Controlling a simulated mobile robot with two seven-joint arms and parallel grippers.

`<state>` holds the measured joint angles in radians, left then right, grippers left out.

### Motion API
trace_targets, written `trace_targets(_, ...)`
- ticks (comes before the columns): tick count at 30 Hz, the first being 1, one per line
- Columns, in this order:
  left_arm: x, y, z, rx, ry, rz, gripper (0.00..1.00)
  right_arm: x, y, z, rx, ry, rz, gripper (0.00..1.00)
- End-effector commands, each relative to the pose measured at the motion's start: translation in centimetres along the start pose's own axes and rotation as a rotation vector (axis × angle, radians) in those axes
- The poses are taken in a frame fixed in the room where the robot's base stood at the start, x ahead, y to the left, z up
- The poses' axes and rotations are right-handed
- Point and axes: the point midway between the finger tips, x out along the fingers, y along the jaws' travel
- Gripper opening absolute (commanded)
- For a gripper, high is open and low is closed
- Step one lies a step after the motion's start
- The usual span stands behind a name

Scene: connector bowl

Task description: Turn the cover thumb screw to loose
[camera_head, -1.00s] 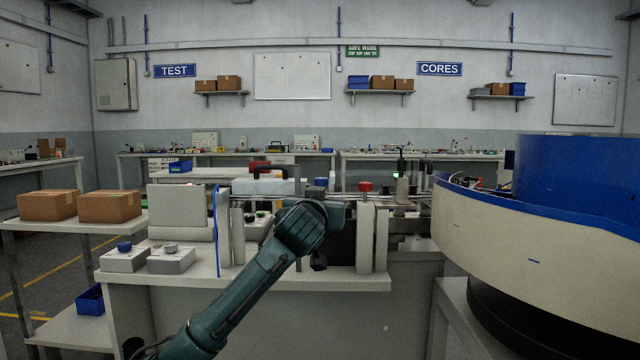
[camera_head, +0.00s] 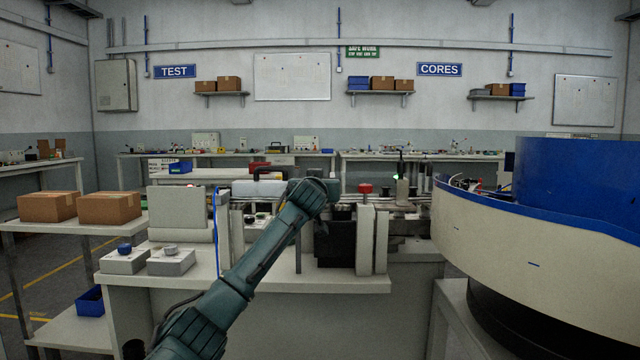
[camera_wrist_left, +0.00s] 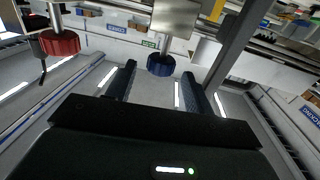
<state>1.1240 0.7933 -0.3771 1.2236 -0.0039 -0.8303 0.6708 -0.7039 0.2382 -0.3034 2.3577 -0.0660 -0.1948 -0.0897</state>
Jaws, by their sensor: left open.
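In the left wrist view, a blue ribbed knob (camera_wrist_left: 161,65) sits on the end of a pale metal post, beyond and between my fingertips. A red ribbed knob (camera_wrist_left: 58,43) stands off to the left there; it also shows in the head view (camera_head: 365,188). I cannot tell from the pictures which knob is the cover thumb screw. My left gripper (camera_wrist_left: 159,70) is open, its two dark fingers apart with nothing held. In the head view my left arm's wrist hides the gripper and the blue knob. My right gripper is not in view.
Upright pale plates (camera_head: 366,240) stand right of my arm on the bench (camera_head: 330,282). A white case (camera_head: 258,188) with a black handle is behind it. A large cream and blue bowl (camera_head: 530,230) fills the right side. Two small knob boxes (camera_head: 171,263) sit left.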

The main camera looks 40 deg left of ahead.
Motion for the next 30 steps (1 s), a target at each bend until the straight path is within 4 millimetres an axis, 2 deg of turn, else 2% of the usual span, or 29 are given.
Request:
trace_targets(6, 0.99, 0.02, 0.01, 0.001, 0.0, 0.0, 0.52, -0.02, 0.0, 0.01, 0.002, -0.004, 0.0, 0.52)
trace_targets(14, 1.04, 0.03, 0.0, 0.002, 0.0, 0.0, 0.52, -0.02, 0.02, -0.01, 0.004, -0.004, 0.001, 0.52)
trace_targets(30, 1.02, 0.0, 0.01, 0.002, 0.0, 0.0, 0.09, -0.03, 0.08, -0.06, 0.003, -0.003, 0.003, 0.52)
